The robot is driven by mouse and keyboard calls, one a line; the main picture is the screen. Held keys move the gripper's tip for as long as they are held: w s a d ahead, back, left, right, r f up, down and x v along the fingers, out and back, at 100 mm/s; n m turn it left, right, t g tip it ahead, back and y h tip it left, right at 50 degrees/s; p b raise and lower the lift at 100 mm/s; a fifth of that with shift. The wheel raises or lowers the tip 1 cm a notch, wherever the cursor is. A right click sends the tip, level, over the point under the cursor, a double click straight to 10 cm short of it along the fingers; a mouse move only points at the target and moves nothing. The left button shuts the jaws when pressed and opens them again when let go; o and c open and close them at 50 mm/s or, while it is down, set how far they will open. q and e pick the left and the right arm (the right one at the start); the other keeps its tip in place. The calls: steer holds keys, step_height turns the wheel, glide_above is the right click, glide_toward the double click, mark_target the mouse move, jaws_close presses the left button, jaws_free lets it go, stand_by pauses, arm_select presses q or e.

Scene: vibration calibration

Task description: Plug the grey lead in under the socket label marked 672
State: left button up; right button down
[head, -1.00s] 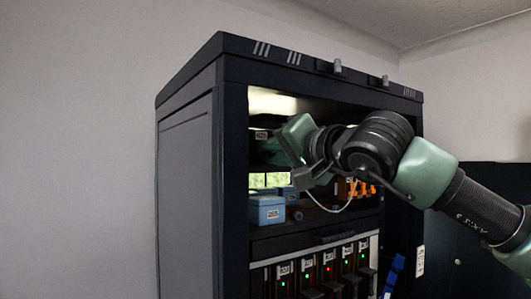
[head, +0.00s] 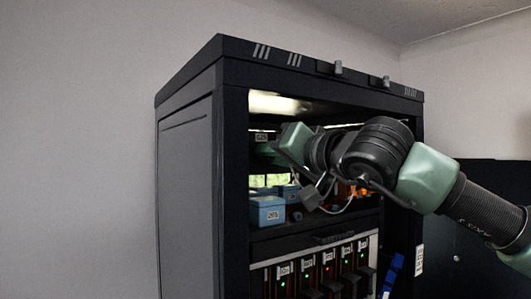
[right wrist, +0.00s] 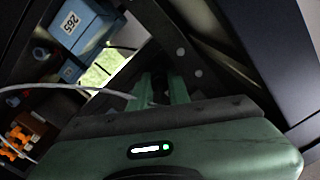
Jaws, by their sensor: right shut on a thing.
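My right gripper (head: 300,168) reaches into the upper opening of the dark cabinet, shut on the grey lead. A grey plug-like piece (head: 311,196) shows just below the gripper, with the lead's pale cable (head: 340,209) looping right from it. In the right wrist view the cable (right wrist: 60,87) runs from the left edge to the green fingers (right wrist: 160,92); what lies between the fingertips is hidden. A small white label (head: 262,136) sits inside the cabinet left of the gripper, too small to read. I cannot make out a label 672. My left gripper is not in view.
A blue box marked 265 (right wrist: 82,30) stands on the shelf left of the gripper; it also shows in the head view (head: 267,211). Orange parts (right wrist: 20,140) lie right of it. Labelled modules with green and red lights (head: 310,272) fill the bay below. The cabinet's frame (head: 233,180) bounds the opening.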

steer(key=shift+r+n, duration=0.2)
steer(key=shift+n, duration=0.4)
steer(key=shift+n+p, duration=0.5)
steer(key=shift+f+n+p, duration=0.2)
steer(key=shift+n+p, duration=0.25)
steer(key=shift+n, duration=0.75)
steer(key=shift+s+f+b, duration=0.1)
steer(key=shift+b, duration=0.2)
steer(key=shift+s+d, duration=0.2)
steer(key=shift+s, duration=0.1)
steer(key=shift+s+d, duration=0.1)
steer(key=shift+s+d+b, duration=0.2)
steer(key=shift+s+b, duration=0.05)
steer(key=shift+b, duration=0.25)
stand_by(0.6)
steer(key=shift+b+v, duration=0.75)
steer(key=shift+v, duration=0.9)
